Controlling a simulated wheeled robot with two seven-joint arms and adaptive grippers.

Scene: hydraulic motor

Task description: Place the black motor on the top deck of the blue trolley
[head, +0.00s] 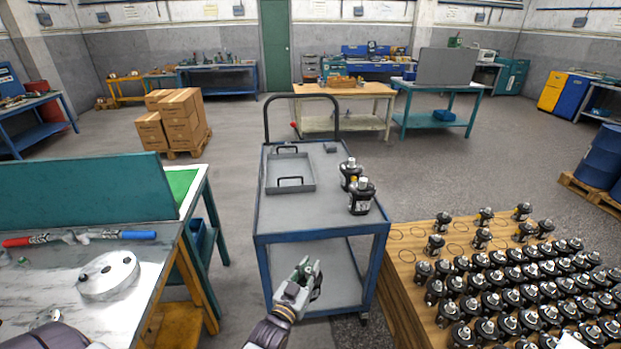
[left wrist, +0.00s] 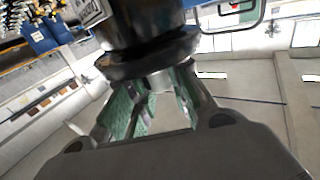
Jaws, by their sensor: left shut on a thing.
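The blue trolley (head: 262,236) stands in the middle of the head view, with a grey top deck and a lower shelf. Two black motors stand upright at the deck's right side, a farther one (head: 350,176) and a nearer one (head: 361,200). My left gripper (head: 308,268) is in front of the trolley's near edge. In the left wrist view, a black motor (left wrist: 140,30) fills the top, its round flange at the tips of my left fingers (left wrist: 155,100), which are shut on its narrow grey end. The head view does not show this grip clearly.
A wooden table (head: 400,280) with many motors stands close on the right. A workbench (head: 140,295) stands on the left. The deck's near left part is clear.

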